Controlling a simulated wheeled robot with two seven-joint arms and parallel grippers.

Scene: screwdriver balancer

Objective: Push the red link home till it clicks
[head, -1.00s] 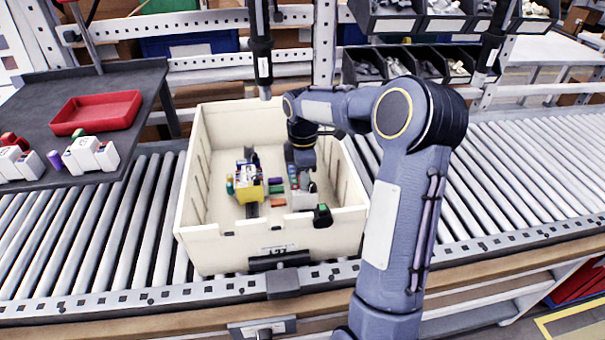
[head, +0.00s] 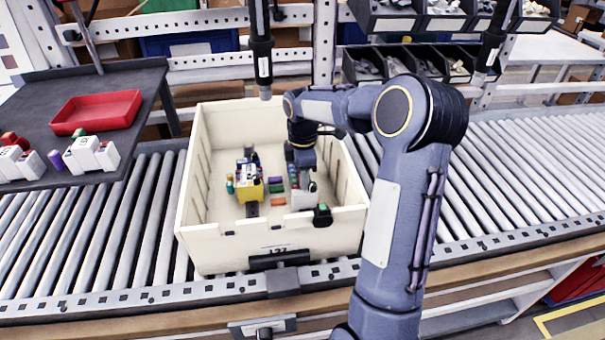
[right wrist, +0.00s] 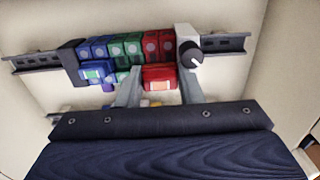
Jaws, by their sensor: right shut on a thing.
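In the right wrist view a red link (right wrist: 160,78) sits between the fingertips of my right gripper (right wrist: 160,75), which is shut on it. The link is at the front of the red terminal blocks (right wrist: 157,46); I cannot tell whether it is fully seated. The blocks stand in a row, blue, green and red, on a metal rail (right wrist: 30,62). A blue link (right wrist: 97,73) is on the blue blocks. In the head view my right gripper (head: 303,185) reaches down into the cream tote (head: 208,241) and hides the link. My left gripper is not in view.
A white block with a black knob (right wrist: 190,52) ends the row, close to the right finger. A yellow part (head: 249,190) and small coloured pieces lie left of my gripper. The tote walls are close around. A red tray (head: 97,112) is on the left table.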

